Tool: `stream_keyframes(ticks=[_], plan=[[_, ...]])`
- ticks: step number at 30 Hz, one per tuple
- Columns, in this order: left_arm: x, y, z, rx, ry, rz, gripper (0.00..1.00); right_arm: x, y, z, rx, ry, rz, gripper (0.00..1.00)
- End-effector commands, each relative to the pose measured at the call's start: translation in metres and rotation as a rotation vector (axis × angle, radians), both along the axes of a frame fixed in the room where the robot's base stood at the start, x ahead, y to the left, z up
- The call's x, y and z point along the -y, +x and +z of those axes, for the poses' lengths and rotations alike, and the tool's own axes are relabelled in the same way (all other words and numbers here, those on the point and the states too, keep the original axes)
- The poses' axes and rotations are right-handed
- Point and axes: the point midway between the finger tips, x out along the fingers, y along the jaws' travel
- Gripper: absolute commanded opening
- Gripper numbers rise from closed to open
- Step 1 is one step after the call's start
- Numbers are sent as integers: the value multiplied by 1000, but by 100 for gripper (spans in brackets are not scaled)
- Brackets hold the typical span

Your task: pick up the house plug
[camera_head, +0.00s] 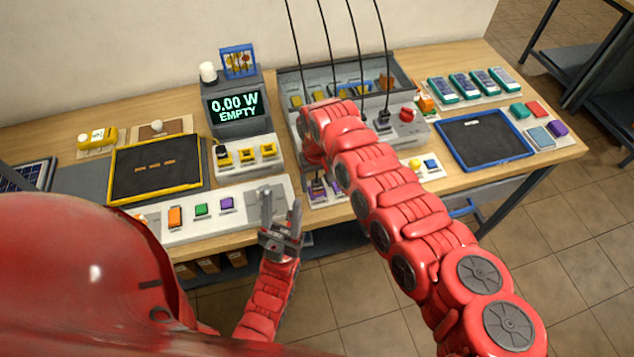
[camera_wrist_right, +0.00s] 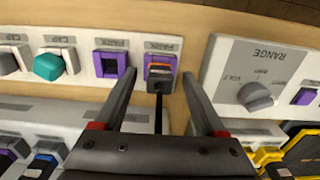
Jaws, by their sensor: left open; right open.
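In the right wrist view a black plug with an orange band (camera_wrist_right: 160,84) sits in a purple-framed socket (camera_wrist_right: 151,60) on a white strip with labels that look like "PARK". Its dark cable runs back between my fingers. I take it for the house plug, but no name on it is readable. My right gripper (camera_wrist_right: 159,88) is open, one finger on each side of the plug, with gaps showing. An empty purple socket (camera_wrist_right: 109,65) is beside it. In the head view my right arm hides most of this gripper. My left gripper (camera_head: 281,199) is open and empty at the bench's front edge.
Another black plug (camera_head: 383,117) stands on a grey unit at the right. A meter (camera_head: 238,107) reads "0.00 W EMPTY". A white panel with coloured buttons (camera_head: 214,217) lies near my left gripper. A range-knob box (camera_wrist_right: 258,90) is close beside the right gripper. Several cables hang from above.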

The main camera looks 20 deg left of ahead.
Motion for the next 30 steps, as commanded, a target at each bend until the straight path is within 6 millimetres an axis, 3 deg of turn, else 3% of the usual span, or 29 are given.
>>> stream_keyframes(ticks=[4, 16, 30], plan=[[0, 0, -1, 0, 0, 0, 50, 0, 1, 0, 2, 1, 0, 72], [0, 0, -1, 0, 0, 0, 50, 0, 1, 1, 2, 2, -1, 0], [0, 0, -1, 0, 0, 0, 50, -1, 2, 2, 2, 2, -1, 0]])
